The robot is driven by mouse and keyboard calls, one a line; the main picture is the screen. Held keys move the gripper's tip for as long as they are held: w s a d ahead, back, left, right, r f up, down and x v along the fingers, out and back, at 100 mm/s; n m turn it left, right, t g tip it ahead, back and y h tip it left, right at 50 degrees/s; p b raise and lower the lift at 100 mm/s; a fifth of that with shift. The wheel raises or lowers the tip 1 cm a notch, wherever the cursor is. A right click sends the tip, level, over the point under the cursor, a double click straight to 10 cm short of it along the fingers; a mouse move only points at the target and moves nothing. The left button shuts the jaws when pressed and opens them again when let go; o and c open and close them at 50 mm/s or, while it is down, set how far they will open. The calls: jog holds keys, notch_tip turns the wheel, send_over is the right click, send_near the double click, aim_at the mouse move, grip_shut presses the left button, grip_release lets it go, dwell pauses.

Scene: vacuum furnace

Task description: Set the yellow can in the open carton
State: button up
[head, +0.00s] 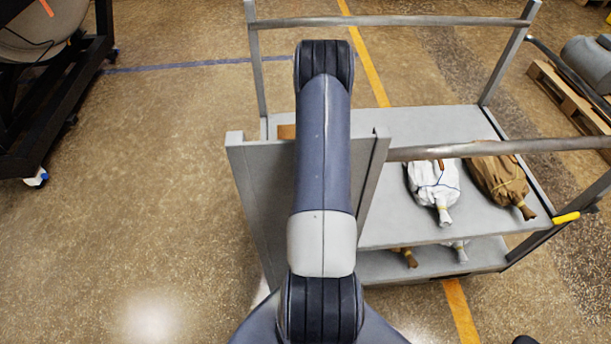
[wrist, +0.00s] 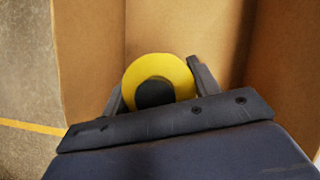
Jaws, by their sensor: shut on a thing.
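In the wrist view my gripper (wrist: 157,88) is shut on the yellow can (wrist: 150,65), one finger on each side of it. The can shows as a yellow round end with a dark round patch in the middle. The open carton (wrist: 90,50) has brown cardboard walls around the can in the wrist view. I cannot tell whether the can touches the carton's bottom. In the head view only a small brown bit of the carton (head: 287,131) shows beside my arm, on the cart. My gripper and the can are hidden there behind my arm.
A grey metal cart (head: 430,125) with rails stands ahead. A white bag (head: 433,185) and a brown bag (head: 498,180) lie on its upper shelf at the right. More bags lie on the lower shelf. A grey upright panel (head: 265,200) stands at the cart's left.

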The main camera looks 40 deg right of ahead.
jog(key=shift+f, duration=0.75)
jog(key=shift+f+b, duration=0.65)
jog(key=o, duration=1.2)
jog(key=shift+r, duration=0.1)
jog(key=shift+r+p, duration=0.55)
jog(key=shift+p, duration=0.05)
jog(key=p+v, duration=0.2)
jog(key=v, duration=1)
